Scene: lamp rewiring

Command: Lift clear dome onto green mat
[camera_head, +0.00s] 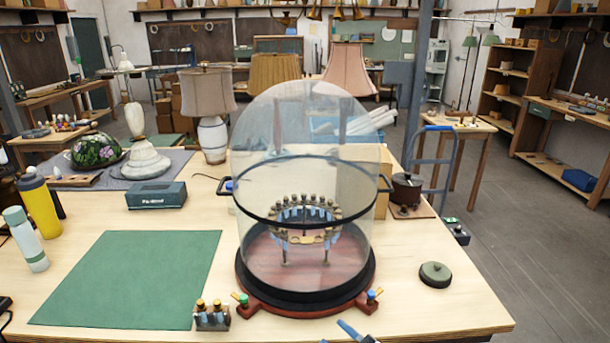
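The clear dome (300,120) stands upright at the middle of the wooden table. A thin black band (300,228) with a handle on each side runs around it at mid-height. Its lower end appears to sit in the black ring of a reddish base (310,309). Through the dome I see a ring of small dark-topped, blue-bodied parts (305,212) on thin posts. The green mat (130,280) lies flat and bare to the left of the dome. Neither of my grippers shows in this view.
A small block with yellow-topped parts (211,315) stands between mat and base. A yellow bottle (40,206), a pale bottle (25,239) and a teal box (157,196) border the mat. Lamps stand behind. A round green-topped piece (435,275) lies right. A blue-handled tool (350,330) lies in front.

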